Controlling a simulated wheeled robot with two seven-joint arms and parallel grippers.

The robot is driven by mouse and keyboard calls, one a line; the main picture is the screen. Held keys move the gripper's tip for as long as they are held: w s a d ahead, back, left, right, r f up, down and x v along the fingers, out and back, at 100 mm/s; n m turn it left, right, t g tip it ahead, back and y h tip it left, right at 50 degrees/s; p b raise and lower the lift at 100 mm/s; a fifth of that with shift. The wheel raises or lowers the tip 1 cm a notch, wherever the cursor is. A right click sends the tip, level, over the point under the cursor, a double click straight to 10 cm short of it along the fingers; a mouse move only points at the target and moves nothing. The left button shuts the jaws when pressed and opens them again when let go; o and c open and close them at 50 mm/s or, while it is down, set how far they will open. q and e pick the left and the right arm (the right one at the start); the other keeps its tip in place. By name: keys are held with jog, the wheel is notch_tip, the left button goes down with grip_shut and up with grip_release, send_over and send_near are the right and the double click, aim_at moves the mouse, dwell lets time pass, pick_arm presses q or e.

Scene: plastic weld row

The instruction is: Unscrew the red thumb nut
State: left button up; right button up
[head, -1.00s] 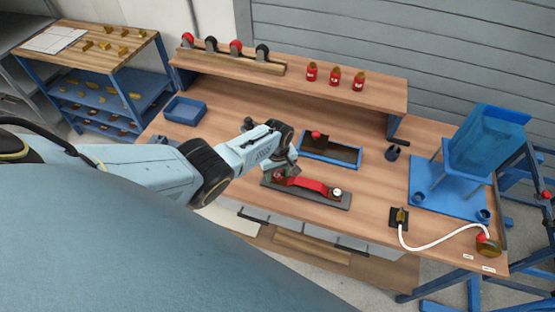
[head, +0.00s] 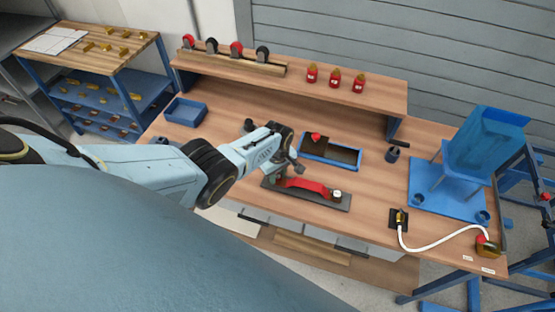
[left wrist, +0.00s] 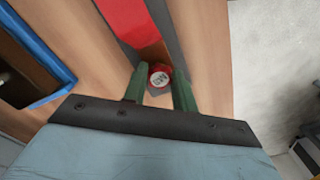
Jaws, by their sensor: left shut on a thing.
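The red thumb nut (left wrist: 160,77), with a pale marked top, sits at the end of the red bar (left wrist: 124,20) in the left wrist view. The two green fingers of my left gripper (left wrist: 158,88) stand on either side of it, shut on it. In the head view the red bar (head: 305,186) lies along a dark base plate (head: 328,202), and my left gripper (head: 281,174) is at its left end, hiding the nut. A white-topped knob (head: 337,195) stands at the bar's right end. My right gripper is not in view.
A blue-rimmed tray (head: 343,167) with a red knob lies just behind the plate. A blue bin (head: 185,111) is at the back left. A blue chair (head: 484,142) and a white hose (head: 440,243) are on the right. Red bottles (head: 334,80) stand on the shelf.

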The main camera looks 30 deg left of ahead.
pick_arm(q)
jog(key=n, duration=0.4)
jog(key=shift+n, duration=0.3)
jog(key=n, duration=0.4)
jog(key=shift+p, duration=0.3)
jog(key=n, duration=0.8)
jog(key=shift+w+a+n, duration=0.1)
jog(key=shift+n, duration=0.3)
jog(key=o, duration=0.9)
